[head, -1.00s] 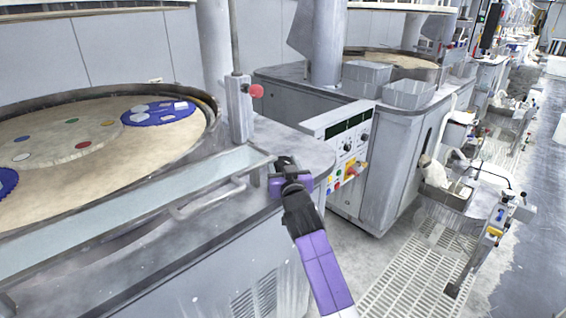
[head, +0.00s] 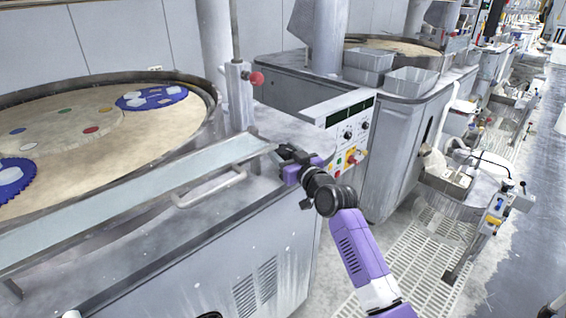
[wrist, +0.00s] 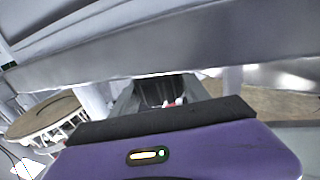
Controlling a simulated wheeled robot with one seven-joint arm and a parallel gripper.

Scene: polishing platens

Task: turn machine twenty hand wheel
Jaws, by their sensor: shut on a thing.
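My gripper (head: 284,160), purple and black, is at the right end of the long pale strip (head: 130,195) on the near machine's front edge. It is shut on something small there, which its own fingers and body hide. No hand wheel can be made out in either view. In the wrist view my purple gripper body (wrist: 180,155) fills the bottom, with a dark edge in front of it. A grey metal surface (wrist: 190,45) crosses close above, and a dark slotted part (wrist: 165,90) with a red spot shows beyond the dark edge.
A looped rail handle (head: 210,190) sticks out left of my gripper. A post with a red knob (head: 256,78) stands behind it. A control panel (head: 347,125) with buttons is at the right. The round platen (head: 70,150) carries blue discs. Floor grating (head: 425,250) lies open at right.

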